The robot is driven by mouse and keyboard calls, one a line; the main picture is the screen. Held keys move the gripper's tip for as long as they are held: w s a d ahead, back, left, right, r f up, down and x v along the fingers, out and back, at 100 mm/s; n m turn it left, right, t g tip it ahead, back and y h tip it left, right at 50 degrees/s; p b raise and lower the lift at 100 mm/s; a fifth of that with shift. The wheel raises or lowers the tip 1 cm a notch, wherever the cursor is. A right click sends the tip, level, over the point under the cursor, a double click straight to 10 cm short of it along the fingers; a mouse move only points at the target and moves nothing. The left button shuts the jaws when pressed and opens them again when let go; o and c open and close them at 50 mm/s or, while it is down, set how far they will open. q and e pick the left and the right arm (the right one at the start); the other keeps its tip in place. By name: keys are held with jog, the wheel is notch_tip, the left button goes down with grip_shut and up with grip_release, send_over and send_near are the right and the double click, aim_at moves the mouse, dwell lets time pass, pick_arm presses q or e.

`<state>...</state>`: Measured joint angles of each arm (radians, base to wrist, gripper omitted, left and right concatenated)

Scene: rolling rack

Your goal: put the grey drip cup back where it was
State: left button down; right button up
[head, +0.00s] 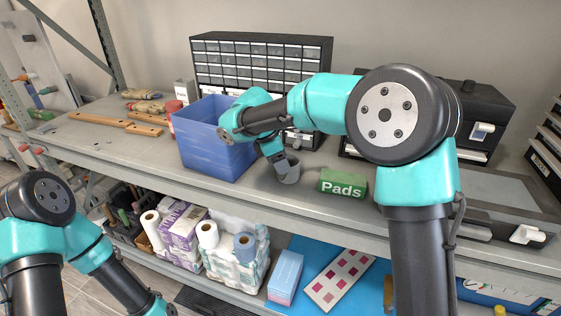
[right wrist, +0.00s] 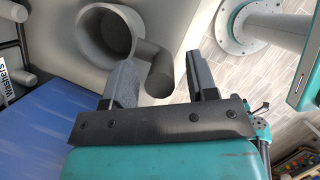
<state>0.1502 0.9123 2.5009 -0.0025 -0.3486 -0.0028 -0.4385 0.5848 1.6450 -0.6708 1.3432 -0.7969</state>
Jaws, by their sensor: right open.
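The grey drip cup (head: 291,174) stands on the shelf top, between the blue bin and the green Pads box. In the right wrist view the cup (right wrist: 104,36) shows its round open mouth at upper left, with a grey handle-like part at its side. My right gripper (head: 273,158) is at the cup, partly hiding it in the head view. In the right wrist view its two fingers (right wrist: 162,82) are apart, with the handle-like part seen between their tips. Contact cannot be told. My left arm is at lower left in the head view; its gripper is out of frame.
The blue bin (head: 215,153) stands close left of the gripper. The green Pads box (head: 343,183) is just right of the cup. A drawer cabinet (head: 262,50) stands behind, a black case (head: 480,115) at back right. The shelf's front edge is near the cup.

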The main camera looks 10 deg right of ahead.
jog(key=v, duration=1.2)
